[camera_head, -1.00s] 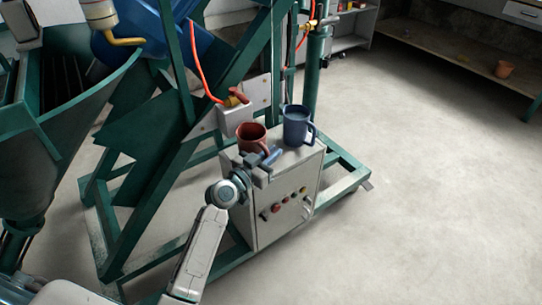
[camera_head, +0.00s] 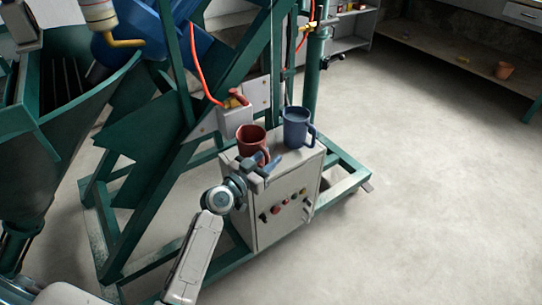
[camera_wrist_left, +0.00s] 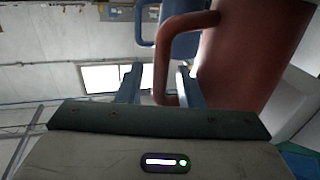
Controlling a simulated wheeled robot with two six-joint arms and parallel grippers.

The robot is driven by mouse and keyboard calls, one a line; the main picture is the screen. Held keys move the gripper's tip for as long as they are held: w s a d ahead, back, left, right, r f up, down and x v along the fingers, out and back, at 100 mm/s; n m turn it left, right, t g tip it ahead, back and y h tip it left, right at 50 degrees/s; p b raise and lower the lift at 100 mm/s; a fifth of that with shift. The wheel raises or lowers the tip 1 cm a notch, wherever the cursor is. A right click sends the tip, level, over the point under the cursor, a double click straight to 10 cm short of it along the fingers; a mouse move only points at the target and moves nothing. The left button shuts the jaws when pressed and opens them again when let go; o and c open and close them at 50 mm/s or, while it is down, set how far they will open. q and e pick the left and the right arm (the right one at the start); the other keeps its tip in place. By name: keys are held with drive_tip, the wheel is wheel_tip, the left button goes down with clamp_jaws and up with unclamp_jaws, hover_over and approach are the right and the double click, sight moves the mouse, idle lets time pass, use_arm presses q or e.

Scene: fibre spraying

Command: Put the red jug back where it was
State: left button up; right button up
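The red jug (camera_head: 251,139) stands upright on top of the grey control box (camera_head: 262,204), left of a blue jug (camera_head: 296,128). My left gripper (camera_head: 263,161) is at the near side of the red jug, at its handle. In the left wrist view, the red jug (camera_wrist_left: 252,50) fills the upper right. Its handle hangs between the two fingertips (camera_wrist_left: 160,80), close to the right finger, with a gap to the left finger. The gripper is open around the handle. My right gripper is not in view.
The blue jug stands close to the red one and also shows behind it in the wrist view (camera_wrist_left: 178,40). Green frame bars (camera_head: 312,75) and an orange hose (camera_head: 200,70) rise behind the box. The floor at right is clear.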

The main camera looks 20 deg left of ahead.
use_arm(q)
drive_tip(key=v, duration=1.1)
drive_tip(key=s+f+n+g+y, duration=0.2)
drive_tip(key=s+f+g, duration=0.2)
drive_tip(key=s, duration=0.7)
drive_tip(key=s+f+n+g+y, duration=0.2)
drive_tip(key=s+f, duration=0.5)
drive_tip(key=s, duration=0.4)
drive_tip(key=shift+s+f+n+g+y+b, duration=0.3)
drive_tip(key=shift+f+g+y+b, duration=0.1)
drive_tip(key=shift+g+y, duration=0.4)
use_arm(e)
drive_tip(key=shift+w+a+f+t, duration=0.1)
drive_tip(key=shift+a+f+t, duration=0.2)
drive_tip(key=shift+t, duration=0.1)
use_arm(q)
drive_tip(key=shift+d, duration=0.15)
